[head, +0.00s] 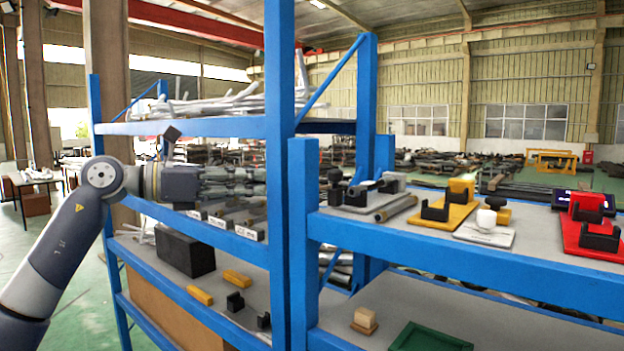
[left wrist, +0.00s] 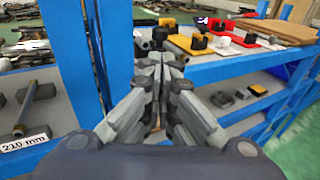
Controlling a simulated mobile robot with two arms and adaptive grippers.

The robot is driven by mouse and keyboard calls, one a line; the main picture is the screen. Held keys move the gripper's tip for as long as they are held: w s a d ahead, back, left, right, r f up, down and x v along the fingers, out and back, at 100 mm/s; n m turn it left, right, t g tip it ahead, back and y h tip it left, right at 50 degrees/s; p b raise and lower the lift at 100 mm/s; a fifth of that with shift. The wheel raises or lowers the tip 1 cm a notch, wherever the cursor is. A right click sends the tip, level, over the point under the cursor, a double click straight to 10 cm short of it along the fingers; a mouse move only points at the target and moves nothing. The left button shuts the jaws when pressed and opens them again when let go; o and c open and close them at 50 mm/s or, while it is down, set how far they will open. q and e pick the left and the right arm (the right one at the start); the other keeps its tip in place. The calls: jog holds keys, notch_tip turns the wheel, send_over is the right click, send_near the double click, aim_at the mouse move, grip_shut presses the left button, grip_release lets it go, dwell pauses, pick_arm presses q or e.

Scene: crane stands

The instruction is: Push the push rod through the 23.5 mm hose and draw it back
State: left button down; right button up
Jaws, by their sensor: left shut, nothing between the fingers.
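My left gripper (head: 258,181) reaches in from the left at the blue rack's upright, with its fingers together and empty. In the left wrist view its fingers (left wrist: 159,70) converge, with nothing between them. Several grey tubes (head: 243,213) with white labels lie on the left rack's middle shelf, partly behind the gripper; their sizes are unreadable in the head view. In the left wrist view a dark rod (left wrist: 27,113) lies behind a label reading 210 mm. A grey tube (head: 393,208) lies on the right rack's upper shelf. I cannot tell which piece is the push rod or the 23.5 mm hose.
Blue uprights (head: 280,120) stand close to my left gripper. The right shelf holds a yellow stand (head: 450,206), a white plate (head: 484,234) and a red stand (head: 590,240). A black box (head: 184,252) and yellow blocks (head: 200,295) sit on the left rack's lower shelf.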

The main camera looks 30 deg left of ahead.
aim_at(332, 182)
pick_arm(q)
jog(key=p+x, duration=0.4)
jog(key=x, duration=0.1)
jog(key=p+x, duration=0.4)
jog(key=x, duration=0.1)
jog(key=shift+w+d+r+p, duration=0.2)
jog(key=shift+w+d+p, duration=0.05)
jog(key=shift+w+p, duration=0.1)
jog(key=shift+w+d+f+p, duration=0.2)
jog(key=shift+w+d+p, duration=0.1)
jog(key=shift+w+p, duration=0.25)
jog(key=shift+w+d+f, duration=0.15)
jog(key=shift+w+d, duration=0.05)
jog(key=shift+w, duration=0.1)
